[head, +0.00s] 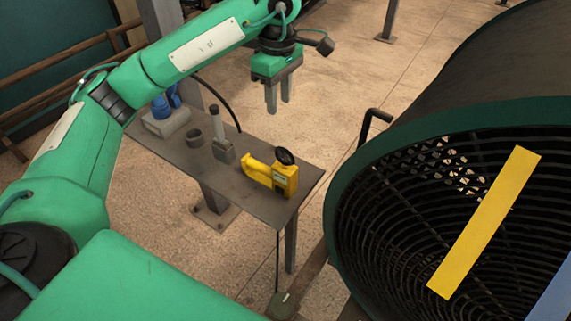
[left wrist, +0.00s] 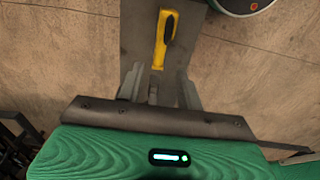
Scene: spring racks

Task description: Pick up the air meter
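The yellow air meter (head: 283,181) with a round black gauge on top stands near the right end of a narrow grey table (head: 225,181). In the left wrist view the yellow air meter (left wrist: 159,52) shows beyond the fingers, roughly between their lines, with a black part over its upper side. My left gripper (head: 278,107) is open and empty, above and behind the table in the head view. Its two spread fingers also show in the left wrist view (left wrist: 159,85). The fingers are apart from the air meter. My right gripper does not show.
A large dark drum with a green rim (head: 345,200) fills the right. A post rises behind the table.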

